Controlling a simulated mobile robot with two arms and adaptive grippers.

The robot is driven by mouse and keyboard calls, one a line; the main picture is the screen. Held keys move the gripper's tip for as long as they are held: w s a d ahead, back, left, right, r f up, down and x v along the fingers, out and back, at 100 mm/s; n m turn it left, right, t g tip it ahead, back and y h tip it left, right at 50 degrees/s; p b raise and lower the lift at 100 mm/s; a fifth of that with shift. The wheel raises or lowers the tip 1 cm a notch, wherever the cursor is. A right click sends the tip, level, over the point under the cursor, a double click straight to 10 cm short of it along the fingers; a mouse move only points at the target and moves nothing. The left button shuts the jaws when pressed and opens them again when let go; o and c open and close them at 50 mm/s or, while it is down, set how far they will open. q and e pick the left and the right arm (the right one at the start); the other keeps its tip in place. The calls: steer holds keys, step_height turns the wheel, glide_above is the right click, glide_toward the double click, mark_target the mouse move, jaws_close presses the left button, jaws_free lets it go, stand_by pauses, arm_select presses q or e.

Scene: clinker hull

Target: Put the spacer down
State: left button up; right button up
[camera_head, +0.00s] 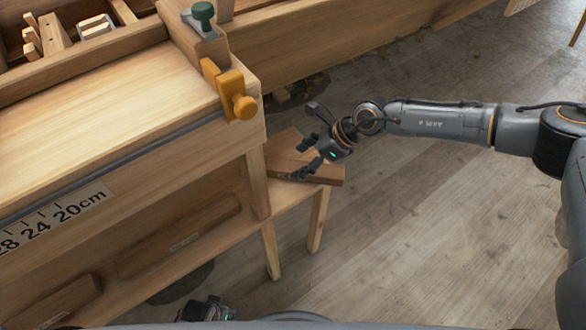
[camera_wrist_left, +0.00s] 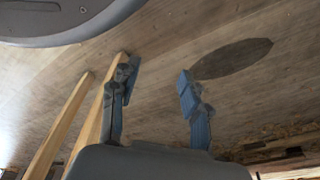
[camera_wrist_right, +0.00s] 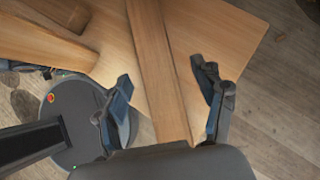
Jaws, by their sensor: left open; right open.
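The spacer appears to be a long brown wooden bar (camera_wrist_right: 158,55), lying on a lighter wooden shelf top in the right wrist view. In the head view the bar (camera_head: 322,174) lies at the right end of the low shelf. My right gripper (camera_head: 306,160) is over it with its fingers apart. In the right wrist view the gripper (camera_wrist_right: 164,82) has one finger on each side of the bar, with gaps showing. My left gripper (camera_wrist_left: 154,78) is open and empty above the floor. Only a part of the left hand shows at the bottom edge of the head view.
The workbench (camera_head: 130,75) fills the left, with a ruler scale (camera_head: 65,212) on its front. Boards lie on the low shelf. The floor (camera_head: 430,220) at right is clear.

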mark_target(293, 166)
steer(key=x, duration=0.4)
steer(key=shift+s, duration=0.2)
steer(key=shift+d, duration=0.1)
steer(key=c, duration=1.4)
steer(key=shift+r, duration=0.1)
jaws_close()
